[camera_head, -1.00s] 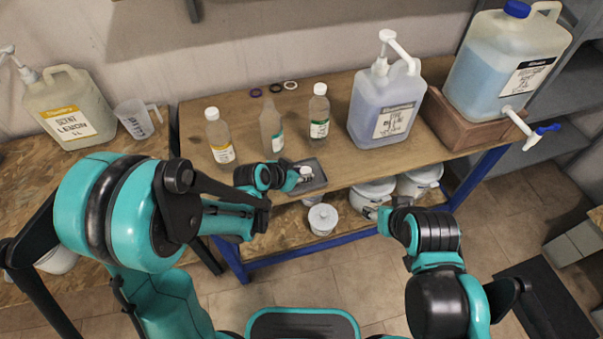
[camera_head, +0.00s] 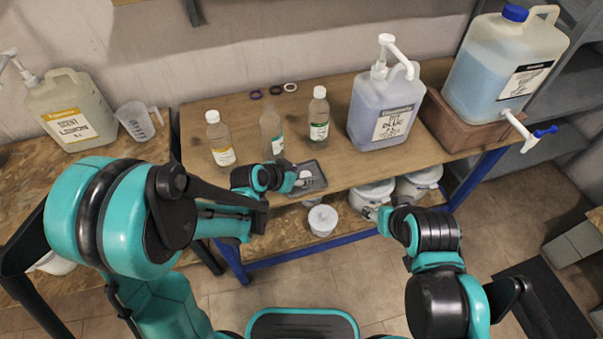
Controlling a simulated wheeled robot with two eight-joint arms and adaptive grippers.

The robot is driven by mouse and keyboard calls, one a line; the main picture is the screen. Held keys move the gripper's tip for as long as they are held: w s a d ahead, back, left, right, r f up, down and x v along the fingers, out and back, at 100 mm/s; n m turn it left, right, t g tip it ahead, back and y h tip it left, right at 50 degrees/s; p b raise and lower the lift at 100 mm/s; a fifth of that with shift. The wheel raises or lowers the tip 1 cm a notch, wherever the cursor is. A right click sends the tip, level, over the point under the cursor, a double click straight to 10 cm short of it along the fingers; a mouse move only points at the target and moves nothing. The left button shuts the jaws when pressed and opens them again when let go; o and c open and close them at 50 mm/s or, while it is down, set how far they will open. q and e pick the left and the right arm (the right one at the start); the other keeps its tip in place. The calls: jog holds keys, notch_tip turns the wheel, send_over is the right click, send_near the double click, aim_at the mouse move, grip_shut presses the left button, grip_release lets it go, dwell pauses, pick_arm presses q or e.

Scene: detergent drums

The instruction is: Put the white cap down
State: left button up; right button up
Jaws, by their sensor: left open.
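The small white cap (camera_head: 305,175) is at the small grey tray (camera_head: 317,186) on the front edge of the wooden bench. My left gripper (camera_head: 297,182) is open at the tray's left side, right beside the cap; the contact between them is too small to make out. The middle clear bottle (camera_head: 271,134) stands uncapped behind the gripper. A white-capped bottle with a yellow label (camera_head: 220,140) stands to its left and one with a green label (camera_head: 319,115) to its right. My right gripper (camera_head: 378,214) is low in front of the bench, and its fingers are hard to see.
A blue pump jug (camera_head: 381,112) and a large tap canister (camera_head: 502,65) stand to the right. White tubs (camera_head: 322,220) sit on the lower shelf. A measuring jug (camera_head: 138,121) stands at left.

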pick_arm(q)
jog(key=s+a+r+n+y+p, duration=0.4)
jog(key=s+a+r+n, duration=0.3)
jog(key=s+a+r, duration=0.8)
jog(key=s+a+y, duration=0.1)
jog(key=s, duration=0.2)
jog(key=shift+r, duration=0.3)
